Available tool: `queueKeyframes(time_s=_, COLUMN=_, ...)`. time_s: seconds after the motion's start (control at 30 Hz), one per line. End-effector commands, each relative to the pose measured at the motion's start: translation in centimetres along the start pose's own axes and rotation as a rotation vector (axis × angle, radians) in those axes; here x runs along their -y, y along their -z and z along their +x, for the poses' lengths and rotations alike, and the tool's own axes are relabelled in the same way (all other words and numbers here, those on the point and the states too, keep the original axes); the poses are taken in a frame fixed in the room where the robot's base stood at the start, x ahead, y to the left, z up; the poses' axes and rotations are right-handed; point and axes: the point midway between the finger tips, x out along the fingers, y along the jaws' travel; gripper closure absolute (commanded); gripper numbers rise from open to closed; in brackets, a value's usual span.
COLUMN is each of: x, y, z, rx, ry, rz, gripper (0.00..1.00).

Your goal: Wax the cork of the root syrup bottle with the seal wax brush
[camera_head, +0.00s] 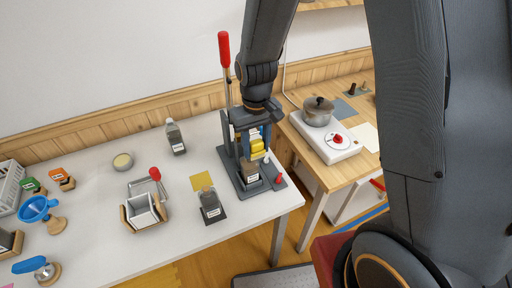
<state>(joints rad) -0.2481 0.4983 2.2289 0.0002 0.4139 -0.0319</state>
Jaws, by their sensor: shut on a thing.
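My gripper (256,134) is over the right end of the white table, in front of the lever press (228,153). It is shut on a small yellow object (257,146), which could be the brush; its shape is partly hidden. Just below it a labelled dark bottle (251,176) stands in the press; whether they touch cannot be told. A second labelled bottle (210,203) stands on a dark mat to the left. A third grey bottle (176,138) stands further back. The labels are too small to read, so I cannot tell which holds root syrup.
The press has a tall red-handled lever (223,49). A pot (318,111) sits on a white hotplate (338,150) on the wooden counter at right. A wire-handled box (145,211), round dish (122,161) and blue funnel (38,209) stand left.

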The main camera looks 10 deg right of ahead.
Motion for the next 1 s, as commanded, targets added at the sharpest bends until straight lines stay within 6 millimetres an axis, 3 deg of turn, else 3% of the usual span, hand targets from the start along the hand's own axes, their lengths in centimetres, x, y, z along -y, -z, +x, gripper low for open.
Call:
queueKeyframes(time_s=0.7, x=0.0, y=0.1, z=-5.3, rx=-0.003, ry=0.0, rz=0.0, gripper=0.79)
queueKeyframes(time_s=1.0, x=0.0, y=0.0, z=-6.2, rx=-0.001, ry=0.0, rz=0.0, gripper=0.79)
